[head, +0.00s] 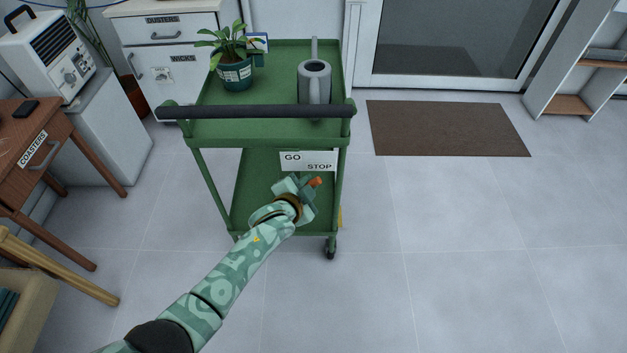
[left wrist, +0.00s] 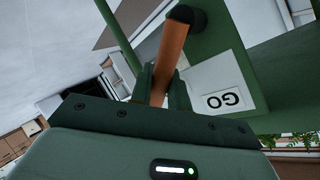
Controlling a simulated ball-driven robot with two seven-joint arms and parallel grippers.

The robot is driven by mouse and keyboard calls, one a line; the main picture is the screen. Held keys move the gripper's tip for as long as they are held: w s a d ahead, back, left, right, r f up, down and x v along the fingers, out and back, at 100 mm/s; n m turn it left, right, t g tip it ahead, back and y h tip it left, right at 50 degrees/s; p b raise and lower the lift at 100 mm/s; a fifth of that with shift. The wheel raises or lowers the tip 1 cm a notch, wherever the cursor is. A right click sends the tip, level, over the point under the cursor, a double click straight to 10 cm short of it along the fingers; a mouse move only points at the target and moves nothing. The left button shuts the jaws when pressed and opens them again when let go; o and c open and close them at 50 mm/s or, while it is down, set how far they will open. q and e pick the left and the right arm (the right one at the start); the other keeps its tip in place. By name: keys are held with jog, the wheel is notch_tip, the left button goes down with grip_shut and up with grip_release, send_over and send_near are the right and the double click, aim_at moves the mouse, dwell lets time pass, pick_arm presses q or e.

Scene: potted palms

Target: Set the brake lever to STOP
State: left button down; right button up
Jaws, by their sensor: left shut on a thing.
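The brake lever is an orange bar; its end (head: 315,181) shows in the head view just below the STOP side of the white GO/STOP label (head: 308,161) on the green trolley (head: 240,130). My left gripper (head: 304,184) is shut on the brake lever and hides part of it. In the left wrist view the lever (left wrist: 170,52) rises from between the fingers (left wrist: 160,84) to a dark round end at the trolley. The word GO (left wrist: 225,100) shows upside down beside it; STOP is out of that view. My right gripper is not in view.
A potted plant (head: 236,68) and a grey watering can (head: 314,82) stand on the trolley's top, behind its dark handle bar (head: 255,112). A wooden table (head: 40,150) is at the left. The tiled floor at the right is clear, with a brown mat (head: 445,128) further back.

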pick_arm(q)
jog(key=shift+d+f+m+y, duration=0.3)
jog(key=shift+f+m+y, duration=0.15)
jog(key=shift+m+y, duration=0.15)
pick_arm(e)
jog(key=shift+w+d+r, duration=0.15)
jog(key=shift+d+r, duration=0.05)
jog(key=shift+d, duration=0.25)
pick_arm(q)
jog(key=c, duration=1.4)
grip_release()
